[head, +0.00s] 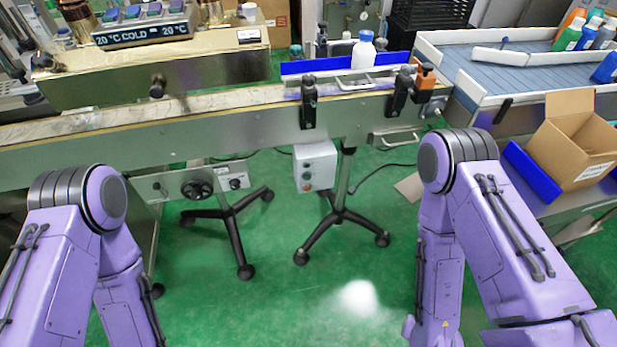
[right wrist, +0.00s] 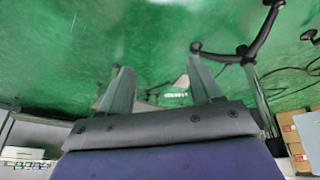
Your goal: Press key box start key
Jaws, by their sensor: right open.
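The key box (head: 316,167) is a pale grey-white box hanging below the front edge of the conveyor, near the middle of the head view. A column of small round keys runs down its left-hand face; the lowest looks red, and the upper ones are too small to tell apart surely. My right gripper (right wrist: 160,82) is open and empty in the right wrist view, with green floor beyond its fingers. The key box cannot be made out there. In the head view both my arms hang at the sides, apart from the box, and neither gripper shows.
The conveyor (head: 230,101) crosses the head view above the box, carrying a white bottle with a blue cap (head: 363,50). Black wheeled stand legs (head: 341,222) stand below. An open cardboard box (head: 572,148) is at right.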

